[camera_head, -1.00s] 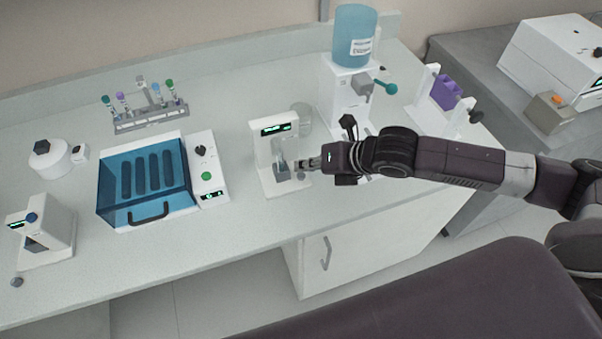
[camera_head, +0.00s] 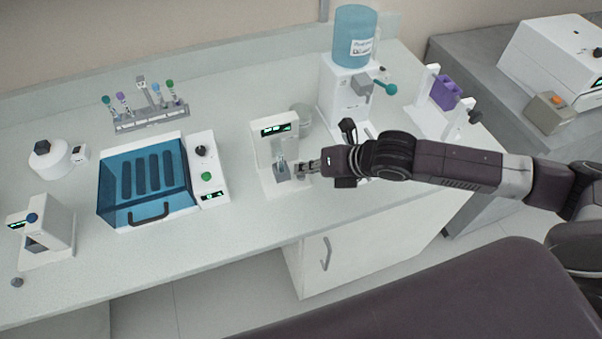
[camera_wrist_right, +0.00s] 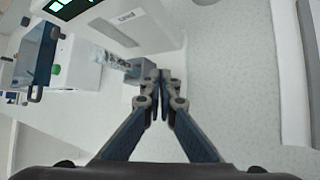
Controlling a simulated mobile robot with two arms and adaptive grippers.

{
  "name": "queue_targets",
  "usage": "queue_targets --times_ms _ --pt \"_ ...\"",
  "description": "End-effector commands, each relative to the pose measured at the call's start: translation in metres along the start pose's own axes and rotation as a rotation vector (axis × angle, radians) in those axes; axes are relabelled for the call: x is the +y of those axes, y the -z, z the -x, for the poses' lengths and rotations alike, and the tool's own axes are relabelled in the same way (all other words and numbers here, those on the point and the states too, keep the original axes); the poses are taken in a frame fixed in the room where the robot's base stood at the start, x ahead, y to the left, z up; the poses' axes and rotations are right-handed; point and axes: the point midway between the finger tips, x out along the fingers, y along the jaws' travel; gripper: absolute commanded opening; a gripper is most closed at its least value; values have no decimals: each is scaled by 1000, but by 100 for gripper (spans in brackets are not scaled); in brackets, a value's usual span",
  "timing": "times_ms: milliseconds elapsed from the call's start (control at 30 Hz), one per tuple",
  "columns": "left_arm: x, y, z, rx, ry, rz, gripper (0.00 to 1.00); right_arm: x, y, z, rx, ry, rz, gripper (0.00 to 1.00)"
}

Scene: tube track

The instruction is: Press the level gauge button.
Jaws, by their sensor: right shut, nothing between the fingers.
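A white upright device with a green-lit display (camera_head: 275,130) stands mid-bench; I take it to be the level gauge. It also shows at the top of the right wrist view (camera_wrist_right: 145,25). A clear tube (camera_head: 281,168) is at its front, ending at a grey block in the wrist view (camera_wrist_right: 138,70). My right gripper (camera_head: 303,167) is shut and empty, right in front of the device. Its closed fingertips (camera_wrist_right: 160,76) are close beside the grey block; I cannot tell whether they touch. No button is clearly visible on this device. My left gripper is not in view.
A blue-lidded box (camera_head: 148,182) stands left of the device. A tube rack (camera_head: 150,118) stands behind. A dispenser with a blue bottle (camera_head: 355,35) is behind right.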

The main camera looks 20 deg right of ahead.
Motion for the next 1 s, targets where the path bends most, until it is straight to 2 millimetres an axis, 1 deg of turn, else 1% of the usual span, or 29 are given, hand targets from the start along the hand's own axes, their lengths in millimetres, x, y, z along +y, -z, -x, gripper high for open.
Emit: queue_targets --times_ms 1000 --pt "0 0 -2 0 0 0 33 -4 4 -6 -1 -1 0 0"
